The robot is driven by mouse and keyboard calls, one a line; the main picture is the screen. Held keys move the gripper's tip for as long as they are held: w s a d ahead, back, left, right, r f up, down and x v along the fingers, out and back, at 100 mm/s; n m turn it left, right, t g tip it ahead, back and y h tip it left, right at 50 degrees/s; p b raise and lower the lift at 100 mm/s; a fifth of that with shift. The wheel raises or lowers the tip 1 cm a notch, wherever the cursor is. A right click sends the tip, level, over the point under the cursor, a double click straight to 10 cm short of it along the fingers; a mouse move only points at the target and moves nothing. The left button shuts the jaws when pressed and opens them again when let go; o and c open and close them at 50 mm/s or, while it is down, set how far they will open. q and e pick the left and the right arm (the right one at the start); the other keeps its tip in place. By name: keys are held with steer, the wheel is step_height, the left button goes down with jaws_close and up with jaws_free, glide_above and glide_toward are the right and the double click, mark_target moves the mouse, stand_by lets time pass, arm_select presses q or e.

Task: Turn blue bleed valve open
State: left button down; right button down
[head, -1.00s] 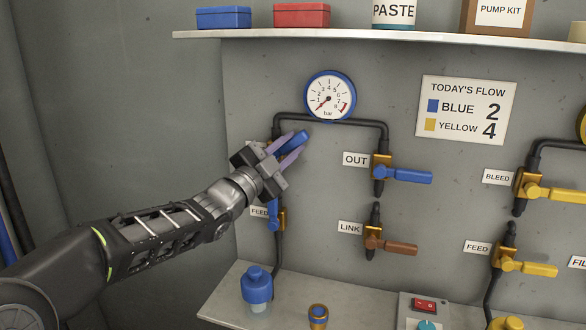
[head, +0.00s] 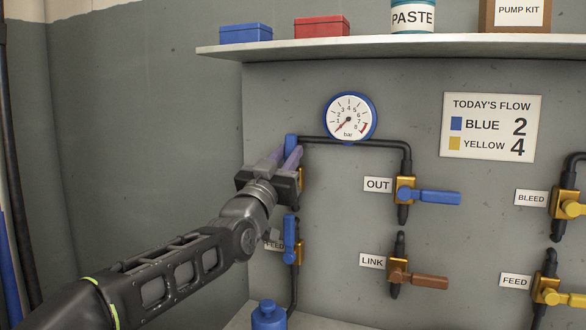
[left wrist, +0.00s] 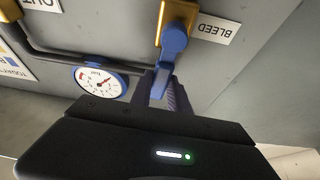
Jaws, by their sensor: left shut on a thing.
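The blue bleed valve has a brass body (left wrist: 180,12) beside the BLEED label (left wrist: 215,28) in the left wrist view. Its blue handle (left wrist: 171,48) lies between my left gripper's fingers (left wrist: 164,85), which are shut on it. In the head view, the handle's blue end (head: 291,143) points upward past my left gripper (head: 285,157), which covers most of the valve; only a sliver of brass shows. The blue gauge (head: 350,118) reads low. My right gripper is not in view.
The blue feed valve handle (head: 290,238) hangs just below my gripper. The OUT valve's blue handle (head: 438,197) and the brown LINK handle (head: 428,282) are to the right. Black pipe (head: 372,142) runs close by. A shelf (head: 400,44) is above, and a blue bottle (head: 269,316) below.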

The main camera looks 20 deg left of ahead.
arm_select(q)
steer(key=shift+a+f+n+y, duration=0.1)
steer(key=shift+a+n+y, duration=0.1)
steer(key=shift+n+y, duration=0.3)
steer(key=c, duration=1.2)
jaws_free()
steer(key=shift+c, duration=0.2)
steer(key=b+v, duration=0.1)
steer(key=v, duration=0.6)
steer(key=shift+s+f+b, duration=0.2)
steer(key=shift+s+b, duration=0.1)
steer(key=shift+r, duration=0.1)
